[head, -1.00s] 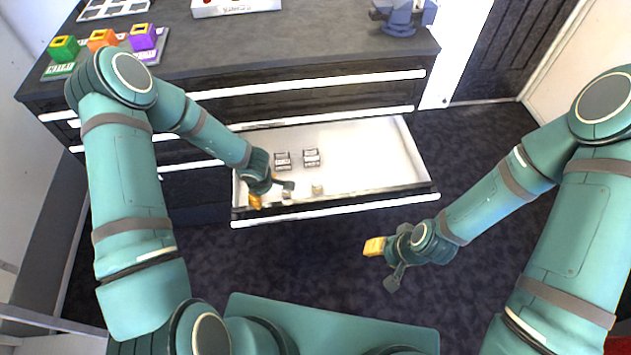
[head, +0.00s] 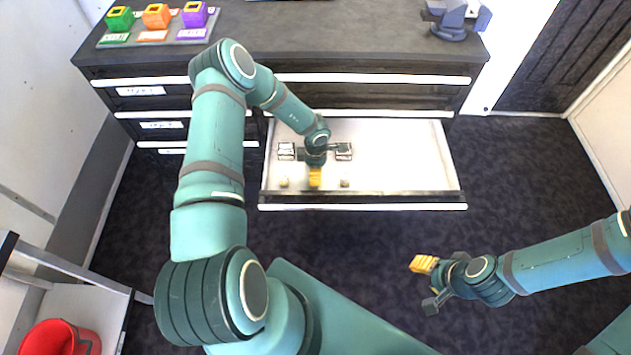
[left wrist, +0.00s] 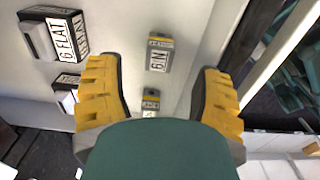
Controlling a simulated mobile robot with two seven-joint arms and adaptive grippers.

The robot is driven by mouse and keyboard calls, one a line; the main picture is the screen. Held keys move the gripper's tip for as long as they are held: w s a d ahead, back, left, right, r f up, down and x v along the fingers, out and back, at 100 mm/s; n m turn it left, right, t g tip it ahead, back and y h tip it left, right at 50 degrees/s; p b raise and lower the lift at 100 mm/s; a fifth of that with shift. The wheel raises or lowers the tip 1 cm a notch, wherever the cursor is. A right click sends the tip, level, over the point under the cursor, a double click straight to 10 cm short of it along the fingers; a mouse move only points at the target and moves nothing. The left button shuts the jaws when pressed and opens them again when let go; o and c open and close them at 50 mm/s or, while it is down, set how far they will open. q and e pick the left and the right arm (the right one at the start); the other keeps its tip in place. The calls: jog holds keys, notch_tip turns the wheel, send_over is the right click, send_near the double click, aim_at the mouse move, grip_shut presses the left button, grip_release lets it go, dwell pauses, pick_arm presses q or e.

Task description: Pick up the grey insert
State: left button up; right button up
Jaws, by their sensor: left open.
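Small grey inserts with labels lie in the open drawer. In the left wrist view, one grey insert marked "6 N" (left wrist: 159,53) lies between and beyond my left fingers, and a smaller grey one (left wrist: 151,101) lies nearer, partly hidden by my gripper body. In the head view, two small pieces (head: 283,182) and (head: 344,183) lie near the drawer's front. My left gripper (head: 328,166) is over the drawer, open and empty; its yellow fingers (left wrist: 157,80) stand wide apart. My right gripper (head: 429,284) is open and empty, over the floor right of the drawer.
Two larger labelled blocks (head: 286,150) and (head: 343,150) sit deeper in the white drawer (head: 410,160); one reads "6 FLAT" (left wrist: 60,35). The drawer's front edge (head: 400,206) stands out. Coloured blocks (head: 156,16) and a vise (head: 452,20) are on the countertop.

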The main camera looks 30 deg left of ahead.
pick_arm(q)
jog(key=shift+f+b, duration=0.7)
jog(key=shift+f, duration=2.6)
grip_shut()
